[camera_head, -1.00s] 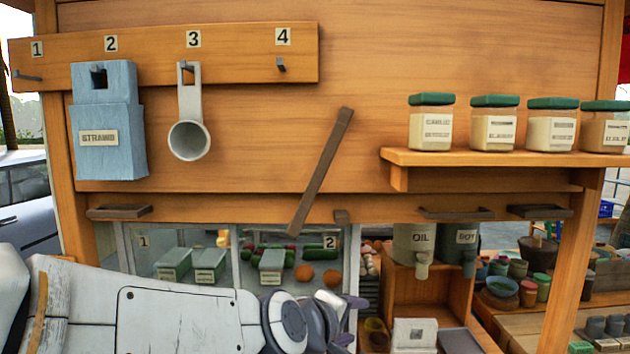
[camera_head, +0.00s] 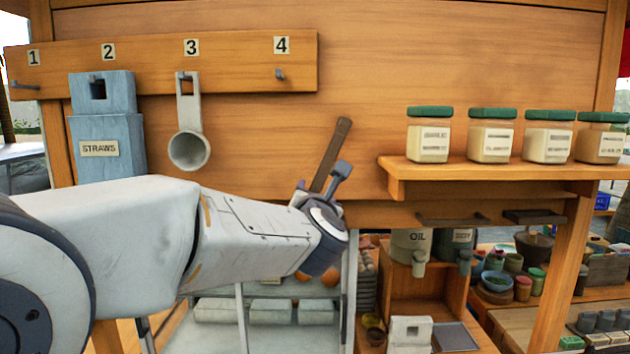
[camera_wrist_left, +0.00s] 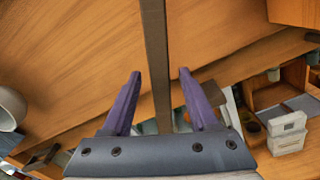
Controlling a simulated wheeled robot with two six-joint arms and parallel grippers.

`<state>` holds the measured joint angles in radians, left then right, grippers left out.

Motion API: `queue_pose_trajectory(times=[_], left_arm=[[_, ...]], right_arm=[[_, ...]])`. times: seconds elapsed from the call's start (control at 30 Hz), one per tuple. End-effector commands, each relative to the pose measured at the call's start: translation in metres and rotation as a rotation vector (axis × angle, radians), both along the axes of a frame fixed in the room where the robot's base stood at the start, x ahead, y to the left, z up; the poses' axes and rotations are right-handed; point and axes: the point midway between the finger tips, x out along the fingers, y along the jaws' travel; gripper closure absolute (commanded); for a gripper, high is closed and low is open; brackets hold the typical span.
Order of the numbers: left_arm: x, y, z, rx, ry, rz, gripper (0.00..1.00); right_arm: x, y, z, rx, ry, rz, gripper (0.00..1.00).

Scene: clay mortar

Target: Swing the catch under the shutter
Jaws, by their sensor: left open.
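The catch, a long dark brown bar (camera_head: 335,145), leans against the wooden shutter panel (camera_head: 360,80), its upper end tilted to the right. In the head view my left arm and gripper hide its lower part. My left gripper (camera_head: 322,178) is at the bar's middle, open. In the left wrist view the bar (camera_wrist_left: 157,55) runs between the two purple fingers (camera_wrist_left: 160,75), with a gap on each side; I see no clear contact. My right gripper is not in view.
A rail with numbered hooks holds a blue straws box (camera_head: 108,150) and a white scoop (camera_head: 189,140) at left. A shelf (camera_head: 480,168) with several green-lidded jars is at right. Below stand an oil dispenser (camera_head: 408,243) and trays.

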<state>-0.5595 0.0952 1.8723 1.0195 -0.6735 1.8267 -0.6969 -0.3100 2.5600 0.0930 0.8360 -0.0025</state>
Motion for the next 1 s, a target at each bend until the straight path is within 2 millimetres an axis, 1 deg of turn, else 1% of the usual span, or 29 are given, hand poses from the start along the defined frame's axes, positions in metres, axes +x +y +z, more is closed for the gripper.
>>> queue_pose_trajectory(times=[0.03, 0.2, 0.5, 0.57, 0.6, 0.67, 1.0], left_arm=[[0.007, 0.0, 0.003, 0.002, 0.0, 0.002, 0.4], [0.02, 0.0, 0.001, 0.001, -0.001, 0.001, 0.4], [0.022, 0.0, 0.0, 0.001, -0.001, 0.0, 0.4], [0.022, 0.0, 0.0, 0.001, -0.001, 0.0, 0.63], [0.022, 0.0, 0.0, 0.001, -0.001, 0.0, 0.78], [0.022, 0.0, 0.0, 0.001, -0.001, 0.0, 1.0], [0.021, 0.0, 0.0, 0.002, -0.001, 0.0, 1.0]], right_arm=[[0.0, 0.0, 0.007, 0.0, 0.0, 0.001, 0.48], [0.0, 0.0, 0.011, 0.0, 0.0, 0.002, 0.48], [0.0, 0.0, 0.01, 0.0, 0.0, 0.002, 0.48], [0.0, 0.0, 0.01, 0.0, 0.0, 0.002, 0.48], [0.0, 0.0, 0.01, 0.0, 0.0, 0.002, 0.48], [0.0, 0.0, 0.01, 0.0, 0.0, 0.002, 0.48], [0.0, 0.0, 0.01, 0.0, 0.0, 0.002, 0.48]])
